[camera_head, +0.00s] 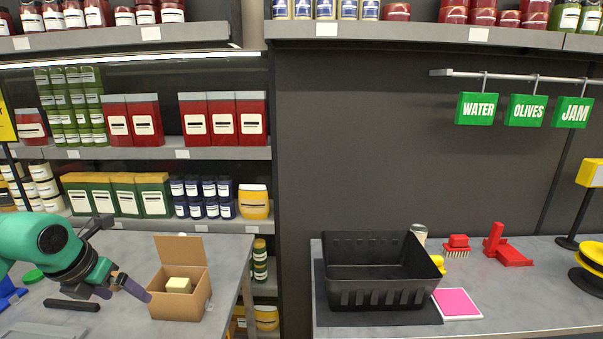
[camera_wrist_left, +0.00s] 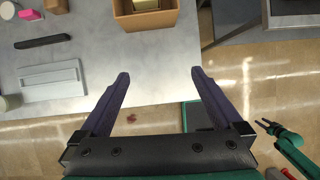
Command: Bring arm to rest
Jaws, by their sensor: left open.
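My left gripper (camera_head: 123,287) comes in from the left in the head view, in front of the left table and just left of an open cardboard box (camera_head: 181,299). In the left wrist view the left gripper (camera_wrist_left: 160,80) has its two dark fingers wide apart, with nothing between them. The fingers point toward the front edge of the table, and the box (camera_wrist_left: 145,20) shows beyond them at the top. A pale yellow block (camera_head: 179,285) sits inside the box. A green arm end with a small gripper (camera_wrist_left: 275,127) shows at the right of the wrist view.
The left table holds a black bar (camera_head: 71,305) and a grey tray (camera_wrist_left: 52,79). A black crate (camera_head: 380,287) stands on the right table with a pink card (camera_head: 457,303) and red tools (camera_head: 506,250). A gap separates the tables. Stocked shelves (camera_head: 170,153) stand behind.

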